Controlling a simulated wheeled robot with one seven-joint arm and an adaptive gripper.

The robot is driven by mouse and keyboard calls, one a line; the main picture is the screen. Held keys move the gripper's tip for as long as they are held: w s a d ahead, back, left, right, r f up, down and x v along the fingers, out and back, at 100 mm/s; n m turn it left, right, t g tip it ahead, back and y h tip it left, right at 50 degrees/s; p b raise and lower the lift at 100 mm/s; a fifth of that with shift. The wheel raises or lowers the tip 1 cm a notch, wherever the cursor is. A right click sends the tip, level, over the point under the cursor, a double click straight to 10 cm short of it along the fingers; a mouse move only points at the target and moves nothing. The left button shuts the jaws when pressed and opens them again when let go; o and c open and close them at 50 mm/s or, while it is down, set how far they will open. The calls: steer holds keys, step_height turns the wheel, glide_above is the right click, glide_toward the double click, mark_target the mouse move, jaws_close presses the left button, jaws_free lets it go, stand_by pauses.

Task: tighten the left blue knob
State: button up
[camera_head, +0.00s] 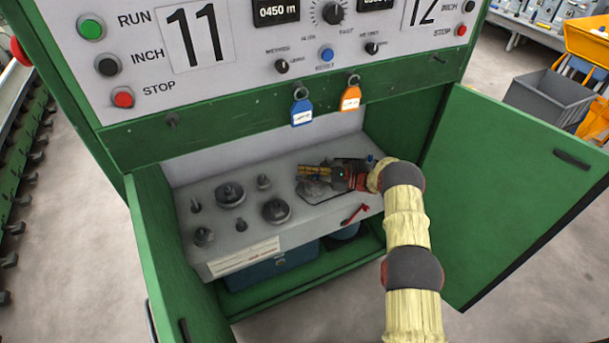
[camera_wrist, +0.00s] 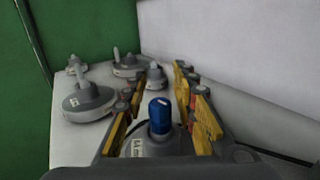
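A blue knob (camera_wrist: 160,115) stands upright on a grey round base in the wrist view. My gripper (camera_wrist: 156,82) is open, with one yellow finger on each side of the knob and visible gaps between. I cannot tell how far above or below the fingertips the knob's top sits. In the head view my gripper (camera_head: 308,171) is low over the right part of the grey shelf, and it hides this knob there. A small blue spot (camera_head: 371,159), perhaps another knob, shows just right of my gripper.
The grey shelf (camera_head: 185,245) inside the green cabinet carries several grey weights (camera_head: 276,210) left of my gripper. A red tool (camera_head: 354,214) lies near its front edge. A white wall stands close behind. The open green door (camera_head: 510,190) is to the right.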

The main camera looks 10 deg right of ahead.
steer(key=c, duration=0.6)
jaws_close()
